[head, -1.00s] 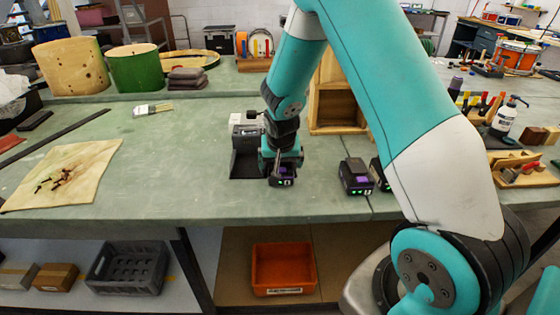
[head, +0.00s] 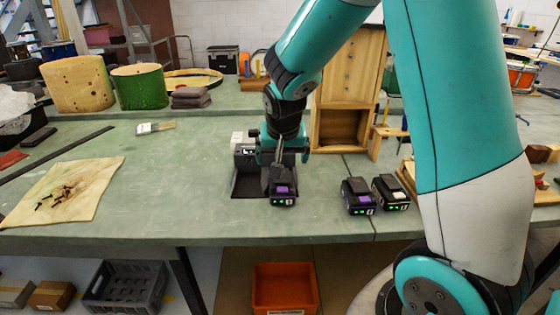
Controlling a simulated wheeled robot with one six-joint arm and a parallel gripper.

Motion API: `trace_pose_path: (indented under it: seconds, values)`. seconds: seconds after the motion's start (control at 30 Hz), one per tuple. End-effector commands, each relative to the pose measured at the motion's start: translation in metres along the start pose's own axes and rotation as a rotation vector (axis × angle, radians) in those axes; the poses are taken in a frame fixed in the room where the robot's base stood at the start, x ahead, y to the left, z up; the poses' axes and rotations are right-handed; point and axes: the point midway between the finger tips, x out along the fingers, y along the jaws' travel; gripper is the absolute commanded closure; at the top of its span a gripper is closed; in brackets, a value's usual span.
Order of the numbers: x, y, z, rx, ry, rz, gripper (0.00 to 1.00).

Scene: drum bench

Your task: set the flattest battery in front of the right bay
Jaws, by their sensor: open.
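A black battery (head: 283,192) with a purple patch and lit green lights stands on the bench, in front of the right part of the charger. The charger (head: 244,149) is a grey-black unit with a dark pad (head: 248,187) before it; my wrist hides its right side, so its bays cannot be told apart. My gripper (head: 284,168) points down at the back of this battery and is open; whether the fingers touch it cannot be seen. Two more black batteries stand to the right: one with a purple patch (head: 357,196) and one with a cream patch (head: 390,193), both showing green lights.
A wooden cabinet (head: 349,85) stands behind to the right. Green bench top is free between cloth and charger. An orange bin (head: 285,287) sits below.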

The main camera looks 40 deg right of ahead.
Motion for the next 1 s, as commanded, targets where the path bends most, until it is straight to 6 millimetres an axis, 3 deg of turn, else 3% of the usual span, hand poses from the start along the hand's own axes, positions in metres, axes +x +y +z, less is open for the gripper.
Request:
trace_pose_path:
  seconds: [0.07,0.13,0.27,0.4,0.5,0.63,1.0]
  values:
    - [-0.019,-0.013,0.014,-0.060,-0.025,-0.047,0.00]
    - [-0.047,-0.032,0.042,-0.171,-0.073,-0.125,0.00]
    - [-0.113,-0.060,0.121,-0.490,-0.188,-0.315,0.00]
    - [-0.173,-0.060,0.204,-0.835,-0.278,-0.491,0.00]
    - [-0.198,-0.051,0.241,-1.006,-0.312,-0.568,0.00]
    - [-0.210,-0.045,0.261,-1.098,-0.330,-0.609,0.00]
    - [-0.210,-0.045,0.261,-1.098,-0.331,-0.610,0.00]
